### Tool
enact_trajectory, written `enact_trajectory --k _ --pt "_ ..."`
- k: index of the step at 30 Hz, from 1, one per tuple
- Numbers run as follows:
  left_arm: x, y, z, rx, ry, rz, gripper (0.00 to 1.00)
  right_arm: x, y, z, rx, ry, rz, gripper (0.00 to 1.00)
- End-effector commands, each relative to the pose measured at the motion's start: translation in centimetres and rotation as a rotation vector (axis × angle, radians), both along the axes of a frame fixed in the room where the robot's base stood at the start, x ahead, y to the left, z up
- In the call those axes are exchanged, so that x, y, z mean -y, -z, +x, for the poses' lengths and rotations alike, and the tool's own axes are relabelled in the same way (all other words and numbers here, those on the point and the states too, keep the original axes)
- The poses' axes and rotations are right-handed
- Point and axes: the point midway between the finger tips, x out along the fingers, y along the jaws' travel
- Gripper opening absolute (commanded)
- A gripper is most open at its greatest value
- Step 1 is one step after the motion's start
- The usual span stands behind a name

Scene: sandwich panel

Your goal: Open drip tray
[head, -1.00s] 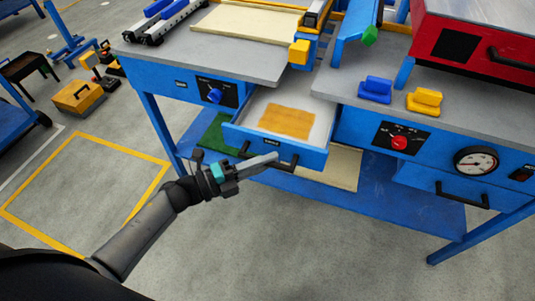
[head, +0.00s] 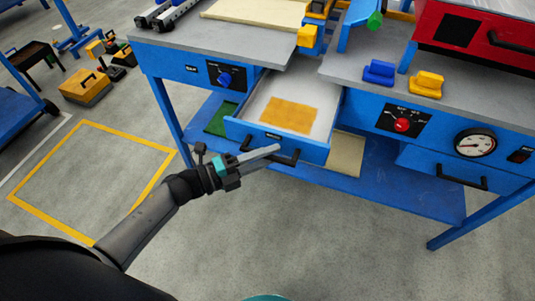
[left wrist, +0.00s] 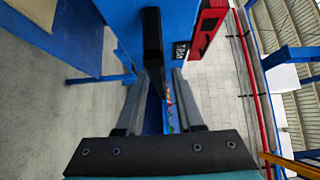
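The drip tray (head: 312,143) is a blue-fronted drawer with a pale inside and an orange-brown patch on its floor. It stands well out from under the grey bench top in the head view. Its black bar handle (head: 286,159) is on the front, and the bar also shows in the left wrist view (left wrist: 152,45). My left gripper (head: 276,150) is at this handle. In the left wrist view its two fingers (left wrist: 160,88) are apart with the bar between them, and a gap shows beside the bar. My right gripper is not in view.
The blue bench has a control panel with a red knob (head: 402,125), a gauge (head: 475,143) and another handled front (head: 462,180) to the right. A lower shelf (head: 395,185) lies below the tray. The floor in front is clear.

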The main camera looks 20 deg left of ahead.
Motion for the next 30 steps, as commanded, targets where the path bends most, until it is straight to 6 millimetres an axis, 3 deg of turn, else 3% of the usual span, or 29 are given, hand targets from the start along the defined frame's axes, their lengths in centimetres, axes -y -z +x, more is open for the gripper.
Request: enact_trajectory --k 14,30 --pt "-0.9 0.1 -0.8 -0.003 -0.002 0.002 0.46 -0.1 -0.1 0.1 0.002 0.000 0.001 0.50" --pt "-9.4 0.1 -8.8 -0.003 -0.001 0.002 0.46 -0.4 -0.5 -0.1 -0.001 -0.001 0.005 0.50"
